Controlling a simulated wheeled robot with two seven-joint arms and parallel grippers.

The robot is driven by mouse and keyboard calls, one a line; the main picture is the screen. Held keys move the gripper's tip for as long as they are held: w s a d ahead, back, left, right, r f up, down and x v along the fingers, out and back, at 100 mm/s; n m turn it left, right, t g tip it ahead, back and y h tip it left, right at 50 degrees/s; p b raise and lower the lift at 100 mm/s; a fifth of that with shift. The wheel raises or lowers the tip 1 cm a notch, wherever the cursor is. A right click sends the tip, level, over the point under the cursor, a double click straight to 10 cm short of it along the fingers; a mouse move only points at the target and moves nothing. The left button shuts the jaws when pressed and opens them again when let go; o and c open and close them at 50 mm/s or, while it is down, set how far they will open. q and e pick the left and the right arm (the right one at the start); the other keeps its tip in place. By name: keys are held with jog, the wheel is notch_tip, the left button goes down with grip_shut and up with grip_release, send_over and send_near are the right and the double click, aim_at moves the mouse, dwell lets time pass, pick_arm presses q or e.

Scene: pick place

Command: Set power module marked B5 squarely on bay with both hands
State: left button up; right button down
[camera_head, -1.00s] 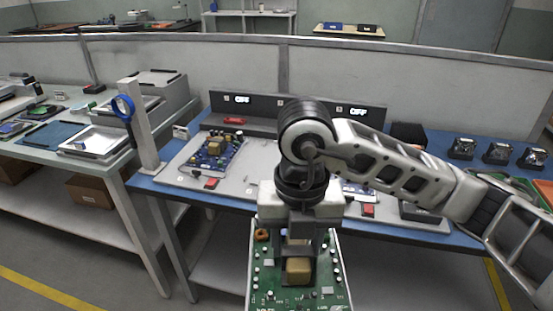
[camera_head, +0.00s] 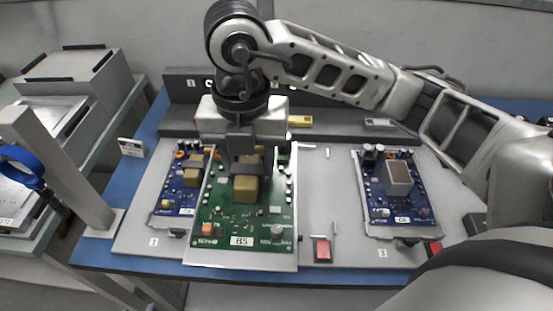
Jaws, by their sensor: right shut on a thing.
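The green power module marked B5 (camera_head: 231,214) is in the middle of the head view, with a tan block near its centre. My right gripper (camera_head: 246,170) comes down over it from above and is shut on it; the fingertips are partly hidden. The module looks roughly level and covers part of the grey bay plate (camera_head: 135,225), between the two blue boards. Its near edge reaches the plate's front edge in the picture. I cannot tell whether it touches the plate. The middle bay is mostly hidden beneath it. My left gripper is not in view.
A blue board (camera_head: 170,201) sits at the left by label 1, partly overlapped by the module. Another blue board (camera_head: 377,205) sits at the right by label 3.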

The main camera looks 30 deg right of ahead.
aim_at(295, 149)
jog(key=w+d+f, duration=0.1)
jog(key=d, duration=0.1)
jog(key=w+d+f, duration=0.1)
jog(key=d, duration=0.2)
jog(key=w+d+f, duration=0.1)
jog(key=d, duration=0.2)
jog(key=shift+w+f, duration=0.25)
jog(key=shift+w, duration=0.1)
jog(key=d+f, duration=0.1)
jog(key=w+d+f, duration=0.1)
jog(key=f, duration=0.1)
jog(key=w+d+f, duration=0.1)
jog(key=d+f, duration=0.1)
jog(key=shift+d+f, duration=0.1)
jog(key=shift+f, duration=0.1)
jog(key=f, duration=0.2)
jog(key=shift+w+d+f+p, duration=0.15)
jog(key=shift+d+f+p, duration=0.15)
jog(key=shift+f, duration=0.6)
jog(key=shift+f, duration=0.2)
jog(key=c, duration=0.8)
grip_release()
jog(key=shift+o, duration=0.2)
